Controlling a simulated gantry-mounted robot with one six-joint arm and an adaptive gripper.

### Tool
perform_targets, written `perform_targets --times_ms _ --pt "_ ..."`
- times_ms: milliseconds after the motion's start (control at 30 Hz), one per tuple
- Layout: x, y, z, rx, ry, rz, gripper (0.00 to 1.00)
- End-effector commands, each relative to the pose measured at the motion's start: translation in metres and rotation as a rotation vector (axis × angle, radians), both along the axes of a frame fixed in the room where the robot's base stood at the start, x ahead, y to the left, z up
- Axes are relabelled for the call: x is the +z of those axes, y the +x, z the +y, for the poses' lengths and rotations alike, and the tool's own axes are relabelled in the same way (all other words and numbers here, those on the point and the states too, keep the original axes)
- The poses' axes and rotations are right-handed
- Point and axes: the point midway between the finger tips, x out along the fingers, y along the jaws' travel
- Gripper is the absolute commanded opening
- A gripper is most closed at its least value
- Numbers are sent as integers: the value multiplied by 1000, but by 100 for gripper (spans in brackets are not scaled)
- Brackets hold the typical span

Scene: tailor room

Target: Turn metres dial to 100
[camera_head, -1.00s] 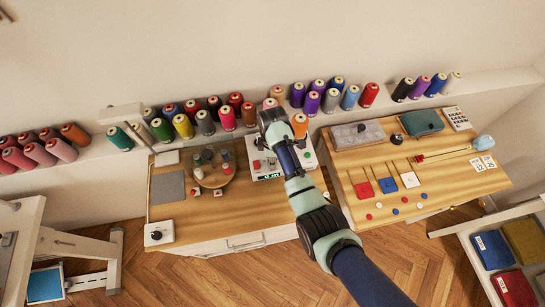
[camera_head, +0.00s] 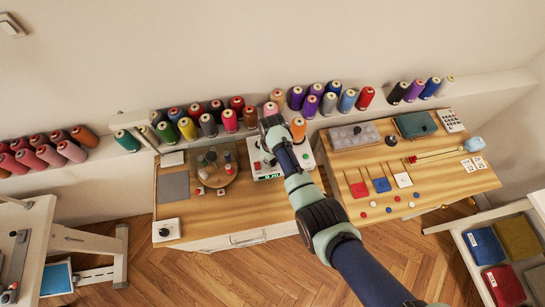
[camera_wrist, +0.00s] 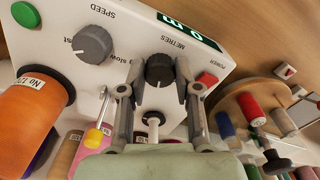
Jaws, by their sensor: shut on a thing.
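A white machine (camera_head: 258,159) with a dark display showing green characters stands on the wooden bench. In the wrist view its panel (camera_wrist: 122,30) appears upside down, with the black METRES dial (camera_wrist: 160,68), a grey SPEED dial (camera_wrist: 92,43), a red POWER button (camera_wrist: 207,79) and a green button (camera_wrist: 26,14). My gripper (camera_wrist: 158,82) has one finger on each side of the METRES dial and is shut on it. The display (camera_wrist: 188,32) is partly cut off and I cannot read its number. In the head view my arm hides the dial and fingertips.
An orange thread spool (camera_wrist: 32,108) stands close to the gripper in the wrist view. A round wooden stand (camera_head: 213,175) with small spools is left of the machine. Several spools line the shelf behind. A second bench (camera_head: 445,188) is at right.

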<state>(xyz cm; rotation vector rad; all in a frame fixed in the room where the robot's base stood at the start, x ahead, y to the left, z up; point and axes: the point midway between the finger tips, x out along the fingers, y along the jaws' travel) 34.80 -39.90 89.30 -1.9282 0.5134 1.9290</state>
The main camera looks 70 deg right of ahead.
Motion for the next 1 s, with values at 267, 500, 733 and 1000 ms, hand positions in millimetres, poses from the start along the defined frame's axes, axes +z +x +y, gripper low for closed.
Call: perform_targets --times_ms 267,500,733,1000 --pt "3 1 0 -259 -1 -1 0" --pt "2 1 0 -486 0 0 0" --pt "2 1 0 -705 -1 -1 0" --pt "2 2 0 -961 -1 0 0"
